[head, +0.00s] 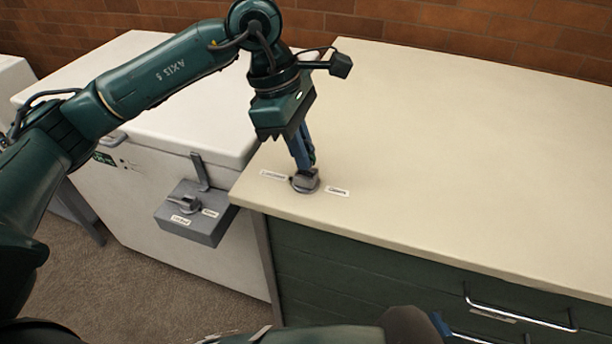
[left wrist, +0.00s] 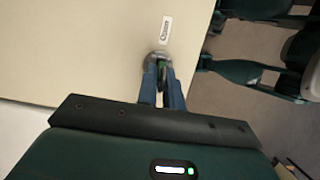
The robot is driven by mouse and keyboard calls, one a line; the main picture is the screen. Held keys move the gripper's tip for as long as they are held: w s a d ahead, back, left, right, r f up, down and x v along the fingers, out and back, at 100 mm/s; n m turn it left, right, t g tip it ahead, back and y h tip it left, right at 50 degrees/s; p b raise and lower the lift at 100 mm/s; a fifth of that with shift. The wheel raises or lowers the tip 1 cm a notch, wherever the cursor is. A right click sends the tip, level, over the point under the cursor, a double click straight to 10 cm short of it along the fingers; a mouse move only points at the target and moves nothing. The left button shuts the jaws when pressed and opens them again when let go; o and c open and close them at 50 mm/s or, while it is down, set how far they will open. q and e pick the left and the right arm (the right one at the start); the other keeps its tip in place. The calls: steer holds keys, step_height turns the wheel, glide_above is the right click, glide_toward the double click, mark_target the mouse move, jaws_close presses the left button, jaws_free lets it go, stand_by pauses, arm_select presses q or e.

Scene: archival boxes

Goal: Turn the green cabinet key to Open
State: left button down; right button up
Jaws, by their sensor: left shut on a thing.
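The cabinet lock (head: 305,184) is a round grey fitting near the left front corner of the cream countertop; it also shows in the left wrist view (left wrist: 158,58). The gripper reaches down from above and is shut on the key. The fingers hide most of it, so its exact angle cannot be told. Small white labels lie left (head: 272,175) and right (head: 338,191) of the lock; their words are too small to read surely.
A grey box with a handle (head: 197,212) and labels is mounted on the white chest (head: 140,190) to the left. The dark green cabinet (head: 350,270) has metal drawer handles. The countertop (head: 470,140) is otherwise clear. My right gripper (head: 438,325) shows only partly at the bottom edge.

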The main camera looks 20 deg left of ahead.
arm_select(q)
steer(key=n+t+b, duration=0.1)
steer(key=n, duration=0.2)
steer(key=shift+s+f, duration=0.1)
steer(key=n+b, duration=0.1)
steer(key=n, duration=0.1)
steer(key=shift+n+t, duration=0.3)
steer(key=shift+t, duration=0.1)
steer(key=shift+n+y, duration=0.3)
steer(key=shift+n, duration=0.4)
steer(key=shift+s+d+n+t+b, duration=0.1)
steer(key=shift+n+t+b, duration=0.2)
steer(key=shift+n+b, duration=0.3)
steer(key=n+b, duration=0.1)
steer(key=n, duration=0.1)
steer(key=shift+d+n+t+y, duration=0.1)
steer(key=shift+n+t+y, duration=0.2)
steer(key=shift+y, duration=0.1)
steer(key=n, duration=0.3)
steer(key=shift+s+y, duration=0.1)
steer(key=shift+y, duration=0.2)
